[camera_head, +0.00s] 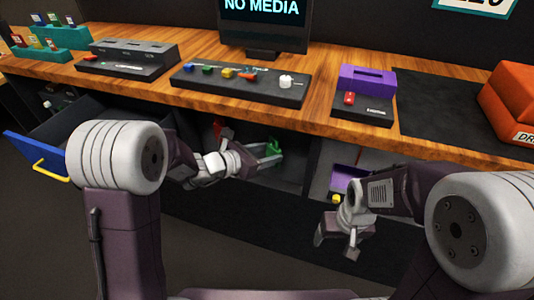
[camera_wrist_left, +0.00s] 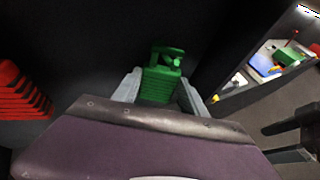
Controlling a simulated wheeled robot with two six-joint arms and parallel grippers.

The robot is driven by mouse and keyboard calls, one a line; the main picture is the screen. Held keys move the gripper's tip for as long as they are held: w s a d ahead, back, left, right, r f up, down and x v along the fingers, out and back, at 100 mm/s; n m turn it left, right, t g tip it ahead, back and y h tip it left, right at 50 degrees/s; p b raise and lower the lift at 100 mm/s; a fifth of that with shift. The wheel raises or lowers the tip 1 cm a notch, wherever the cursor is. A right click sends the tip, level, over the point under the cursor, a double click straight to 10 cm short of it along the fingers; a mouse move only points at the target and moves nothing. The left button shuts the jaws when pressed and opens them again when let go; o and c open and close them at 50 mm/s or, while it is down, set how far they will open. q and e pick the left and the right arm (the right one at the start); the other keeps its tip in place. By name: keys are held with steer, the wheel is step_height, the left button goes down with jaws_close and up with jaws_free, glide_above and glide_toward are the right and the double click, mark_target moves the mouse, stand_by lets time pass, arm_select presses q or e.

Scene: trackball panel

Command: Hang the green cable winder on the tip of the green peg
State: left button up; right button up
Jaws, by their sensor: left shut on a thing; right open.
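The green cable winder (camera_wrist_left: 158,84), a ribbed green block, is between the fingers of my left gripper (camera_wrist_left: 158,95). In the head view, the winder (camera_head: 273,147) shows as a small green shape at the tips of my left gripper (camera_head: 264,157), inside the dark open bay under the counter. A green looped part with a round end rises above the ribs in the left wrist view; I cannot tell whether it is winder or peg. The green peg is not clearly made out. My right gripper (camera_head: 340,240) is open and empty, low in front of the counter.
A red ribbed object (camera_wrist_left: 20,95) is at the left in the left wrist view. Dark bay walls are close around the left gripper. A blue-fronted drawer (camera_head: 38,155) stands open at left. A compartment with a purple bin (camera_head: 345,180) is at right. The counter (camera_head: 285,118) overhangs the bay.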

arm_select(q)
steer(key=o, duration=1.6)
steer(key=shift+r, duration=0.1)
steer(key=shift+s+a+r, duration=0.15)
steer(key=shift+a+r, duration=0.05)
steer(key=shift+a, duration=0.1)
steer(key=p+v, duration=0.2)
steer(key=v, duration=0.6)
steer(key=shift+s+f+p, duration=0.1)
steer(key=shift+s+p, duration=0.2)
